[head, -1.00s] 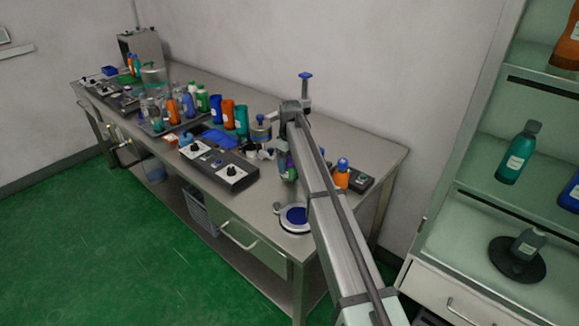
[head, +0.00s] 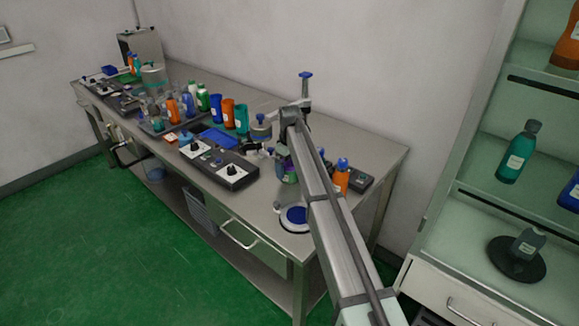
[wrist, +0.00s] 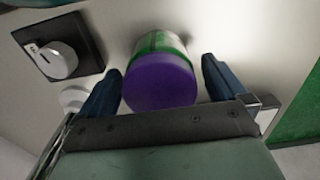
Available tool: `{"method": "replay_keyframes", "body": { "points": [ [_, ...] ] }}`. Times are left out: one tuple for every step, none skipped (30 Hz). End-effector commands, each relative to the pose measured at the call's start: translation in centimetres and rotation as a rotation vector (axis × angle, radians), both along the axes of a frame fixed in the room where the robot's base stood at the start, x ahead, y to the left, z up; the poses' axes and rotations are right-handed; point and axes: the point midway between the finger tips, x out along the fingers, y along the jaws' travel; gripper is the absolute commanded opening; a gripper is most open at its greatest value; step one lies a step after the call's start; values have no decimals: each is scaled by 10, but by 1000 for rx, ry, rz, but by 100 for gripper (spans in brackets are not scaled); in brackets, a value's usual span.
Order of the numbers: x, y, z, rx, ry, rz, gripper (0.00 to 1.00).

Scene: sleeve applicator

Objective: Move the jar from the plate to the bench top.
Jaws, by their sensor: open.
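The jar (wrist: 161,78) has a purple lid and a green band, and shows from above in the wrist view. It appears to stand on the grey bench top (head: 262,200). In the head view the jar (head: 291,178) is small and partly covered by my arm, behind the round plate. The plate (head: 295,218) has a white rim and a blue disc, and nothing is seen on it. My gripper (wrist: 161,66) is open, with one blue finger on each side of the jar and gaps between. Its fingers are hard to make out in the head view.
An orange bottle (head: 341,176) stands close on the right. Several bottles and a blue tray (head: 219,139) fill the bench further left. Bare bench lies left of the plate.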

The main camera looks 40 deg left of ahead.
Motion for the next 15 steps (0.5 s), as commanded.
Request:
{"method": "replay_keyframes", "body": {
  "points": [
    [0,0,0,0,0,0,99],
    [0,0,1,0,0,0,99],
    [0,0,3,0,0,0,99],
    [0,0,4,0,0,0,99],
    [0,0,6,1,0,0,99],
    [0,0,10,1,-1,0,99],
    [0,0,14,1,-1,0,99],
    [0,1,18,2,-1,0,99],
    [0,1,25,2,-2,0,99],
    [0,1,30,2,-1,0,99],
    [0,1,36,2,-1,0,99],
    [1,1,43,2,-1,0,99],
    [1,1,49,2,-1,0,99],
    [1,1,55,2,-2,0,99],
    [1,1,63,2,-1,0,99]
  ]
}}
